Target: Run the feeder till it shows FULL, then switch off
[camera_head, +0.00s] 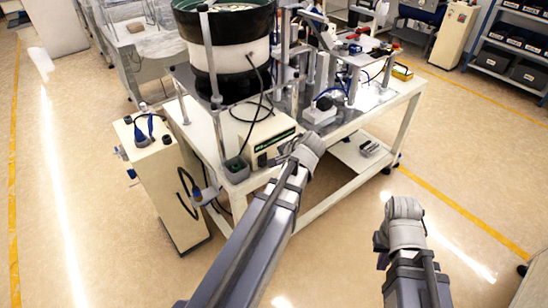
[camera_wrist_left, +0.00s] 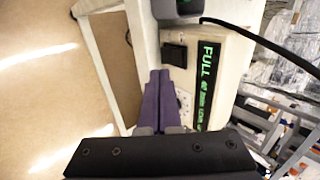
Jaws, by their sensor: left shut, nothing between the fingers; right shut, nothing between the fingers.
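The bowl feeder (camera_head: 226,62), a black bowl with a white band, stands on the white bench. Its cream control box (camera_head: 246,130) sits at the bench's front edge, partly behind my left arm. In the left wrist view its display (camera_wrist_left: 207,75) reads FULL in green, turned sideways. A black switch (camera_wrist_left: 173,54) sits beside the display. My left gripper (camera_wrist_left: 158,76) is shut and empty, its purple fingers over the box face just short of the switch. A dial (camera_wrist_left: 184,101) is partly hidden by the fingers. My right gripper (camera_head: 381,250) is shut and empty, away from the bench.
A cream cabinet (camera_head: 163,185) with a cable stands left of the bench. Fixtures and posts (camera_head: 345,75) crowd the bench's right half. A shelf with bins (camera_head: 520,60) is at the far right. The floor around my right arm is open.

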